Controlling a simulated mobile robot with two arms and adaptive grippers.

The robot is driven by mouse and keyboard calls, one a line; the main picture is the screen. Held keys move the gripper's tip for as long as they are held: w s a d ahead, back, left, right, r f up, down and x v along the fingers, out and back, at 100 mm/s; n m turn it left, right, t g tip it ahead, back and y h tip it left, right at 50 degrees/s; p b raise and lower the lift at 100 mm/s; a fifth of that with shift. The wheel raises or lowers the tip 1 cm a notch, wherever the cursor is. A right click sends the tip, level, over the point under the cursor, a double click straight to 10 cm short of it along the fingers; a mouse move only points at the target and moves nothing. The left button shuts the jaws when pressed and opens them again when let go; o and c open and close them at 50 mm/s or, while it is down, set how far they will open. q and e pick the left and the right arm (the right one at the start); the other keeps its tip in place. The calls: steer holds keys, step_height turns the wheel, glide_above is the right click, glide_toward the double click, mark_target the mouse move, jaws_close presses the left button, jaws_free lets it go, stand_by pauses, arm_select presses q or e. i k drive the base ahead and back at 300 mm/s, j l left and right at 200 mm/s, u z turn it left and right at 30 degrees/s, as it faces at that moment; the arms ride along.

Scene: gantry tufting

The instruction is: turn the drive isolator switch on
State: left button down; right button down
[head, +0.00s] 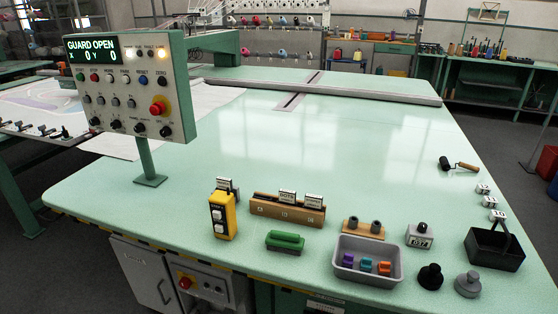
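A control panel (118,88) stands on a post at the left of the table. Its display reads "GUARD OPEN" with X 0 and Y 0. It has rows of buttons, several dark knobs along the bottom and a red mushroom button (158,107). Below the table's front edge, a grey cabinet (208,284) carries a red knob (185,283) on a yellowish plate, with small dark controls beside it. No label naming the drive isolator switch is readable, so I cannot tell for certain which control it is or its position. Neither of my grippers is in view.
The green table (330,150) is clear in its middle. Near its front are a yellow pendant (222,216), a wooden holder (288,211), a green-handled brush (285,242), a grey tray (393,259) and a black bin (494,256).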

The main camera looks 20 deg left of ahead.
mark_target(185, 282)
steer(key=u, duration=1.3)
